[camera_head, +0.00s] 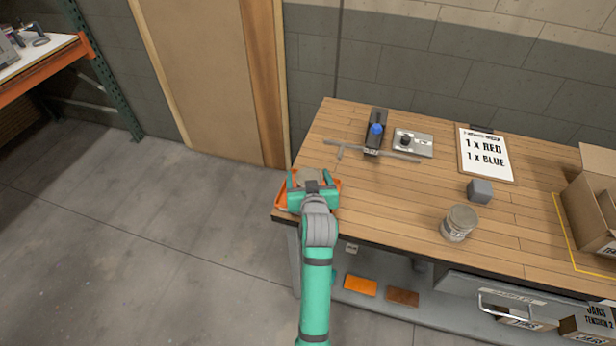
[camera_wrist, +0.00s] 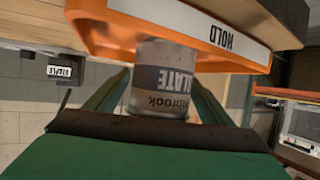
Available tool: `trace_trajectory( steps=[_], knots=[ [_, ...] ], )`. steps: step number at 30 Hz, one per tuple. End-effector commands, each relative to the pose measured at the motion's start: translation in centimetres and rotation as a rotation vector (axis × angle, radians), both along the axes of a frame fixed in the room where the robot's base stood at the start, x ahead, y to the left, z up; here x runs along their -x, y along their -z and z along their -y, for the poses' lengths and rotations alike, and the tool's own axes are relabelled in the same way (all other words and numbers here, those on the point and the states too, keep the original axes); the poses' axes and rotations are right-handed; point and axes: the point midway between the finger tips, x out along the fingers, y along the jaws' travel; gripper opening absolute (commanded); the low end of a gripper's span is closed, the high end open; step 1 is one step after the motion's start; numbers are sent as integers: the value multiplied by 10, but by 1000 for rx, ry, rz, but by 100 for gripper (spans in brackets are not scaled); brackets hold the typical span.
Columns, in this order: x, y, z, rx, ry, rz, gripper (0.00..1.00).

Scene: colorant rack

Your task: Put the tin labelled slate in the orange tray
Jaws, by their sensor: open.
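The tin labelled slate (camera_wrist: 158,88) shows upside down in the wrist view, between the two green fingers of my gripper (camera_wrist: 160,96). The fingers are open, one on each side of it. The gripper hides much of the tray.
Another tin (camera_head: 460,222) stands on the table to the right, beside a grey cube (camera_head: 480,190). Behind are a dark device with a blue knob (camera_head: 376,130), a metal plate (camera_head: 413,143) and a clipboard (camera_head: 486,154). A cardboard box (camera_head: 592,205) is far right. The middle of the table is clear.

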Motion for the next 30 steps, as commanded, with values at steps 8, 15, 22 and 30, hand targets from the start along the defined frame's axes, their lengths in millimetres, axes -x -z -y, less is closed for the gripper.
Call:
trace_trajectory(
  steps=[8, 15, 22, 30],
  knots=[
    [48, -20, 4, 0, 0, 2, 75],
    [87, -36, 7, 0, 1, 2, 75],
    [104, -43, 9, 0, 1, 1, 75],
    [106, -44, 9, 0, 1, 1, 75]
  ],
)
